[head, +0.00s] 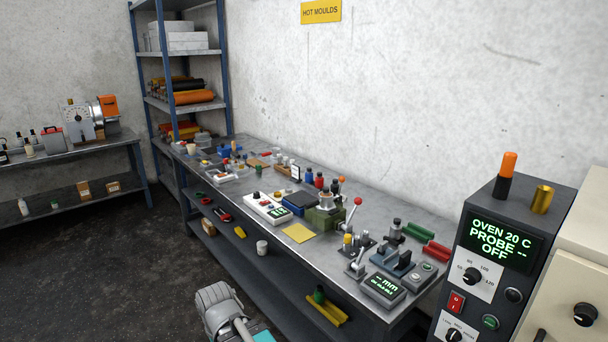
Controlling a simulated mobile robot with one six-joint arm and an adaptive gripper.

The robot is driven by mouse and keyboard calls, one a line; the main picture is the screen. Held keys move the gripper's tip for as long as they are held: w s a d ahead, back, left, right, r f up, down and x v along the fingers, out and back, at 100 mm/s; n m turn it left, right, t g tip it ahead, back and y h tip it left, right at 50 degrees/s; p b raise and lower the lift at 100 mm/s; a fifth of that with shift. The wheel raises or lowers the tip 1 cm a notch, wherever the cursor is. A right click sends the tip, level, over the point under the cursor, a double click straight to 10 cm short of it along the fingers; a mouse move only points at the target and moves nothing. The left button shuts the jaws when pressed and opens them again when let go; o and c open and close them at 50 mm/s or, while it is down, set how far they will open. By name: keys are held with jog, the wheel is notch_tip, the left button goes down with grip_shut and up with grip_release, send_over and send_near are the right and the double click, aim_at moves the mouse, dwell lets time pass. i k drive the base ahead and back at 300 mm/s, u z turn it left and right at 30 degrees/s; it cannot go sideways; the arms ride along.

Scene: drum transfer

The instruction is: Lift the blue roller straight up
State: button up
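I cannot clearly pick out a blue roller in the head view. A small upright blue piece with a dark top (309,178) stands near the back of the long bench, beside a red one; I cannot tell if it is a roller. A blue-grey fixture (392,262) sits near the bench's right end. My gripper is not clearly in view; only a grey part of my arm shows at the bottom, in front of the bench.
The long grey bench (352,212) is crowded with small tools. An oven control box (505,250) stands at right. Dark floor (130,270) is open at left.

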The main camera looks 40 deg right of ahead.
aim_at(309, 175)
jog(key=i, duration=1.2)
jog(key=z, duration=0.15)
